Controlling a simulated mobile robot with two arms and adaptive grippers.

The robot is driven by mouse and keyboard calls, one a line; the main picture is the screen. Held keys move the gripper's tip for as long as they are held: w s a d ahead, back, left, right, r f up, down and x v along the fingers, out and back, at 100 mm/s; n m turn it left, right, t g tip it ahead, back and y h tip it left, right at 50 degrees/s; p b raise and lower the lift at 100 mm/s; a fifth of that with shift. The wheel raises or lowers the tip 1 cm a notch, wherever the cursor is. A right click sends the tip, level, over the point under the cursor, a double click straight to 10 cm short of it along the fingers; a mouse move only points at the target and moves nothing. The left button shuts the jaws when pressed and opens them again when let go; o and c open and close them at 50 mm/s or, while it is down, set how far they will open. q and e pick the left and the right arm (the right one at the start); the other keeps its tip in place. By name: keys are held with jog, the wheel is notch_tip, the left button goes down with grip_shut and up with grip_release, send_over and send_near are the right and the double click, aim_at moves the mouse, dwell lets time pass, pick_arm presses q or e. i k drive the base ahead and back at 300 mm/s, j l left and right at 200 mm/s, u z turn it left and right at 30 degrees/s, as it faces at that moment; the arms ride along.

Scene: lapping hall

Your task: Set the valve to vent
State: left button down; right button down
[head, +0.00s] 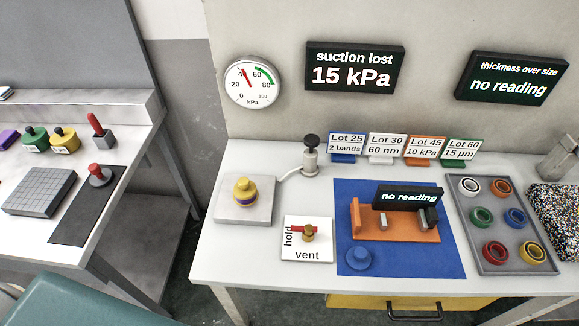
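The valve (309,236) is a small brass body with a red handle (297,228), mounted on a white plate (322,254) near the front left of the white table. The plate reads "hold" along its left side and "vent" along its front edge. The red handle points left, toward "hold". Neither of my grippers shows in the head view.
Left of the valve, a yellow-topped part sits on a grey block (230,211). Behind stands a black-knobbed fitting (310,155) with a pale hose. Right is a blue mat (353,265) with an orange fixture (400,232). A wall display (354,68) reads "suction lost 15 kPa".

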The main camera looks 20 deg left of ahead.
aim_at(309, 229)
jog(key=k+l, duration=0.1)
jog(key=l, duration=0.25)
jog(key=k+l, duration=0.15)
jog(key=l, duration=0.2)
jog(key=k+l, duration=0.1)
jog(key=l, duration=0.25)
jog(key=k+l, duration=0.15)
jog(key=l, duration=0.2)
jog(key=z, duration=0.05)
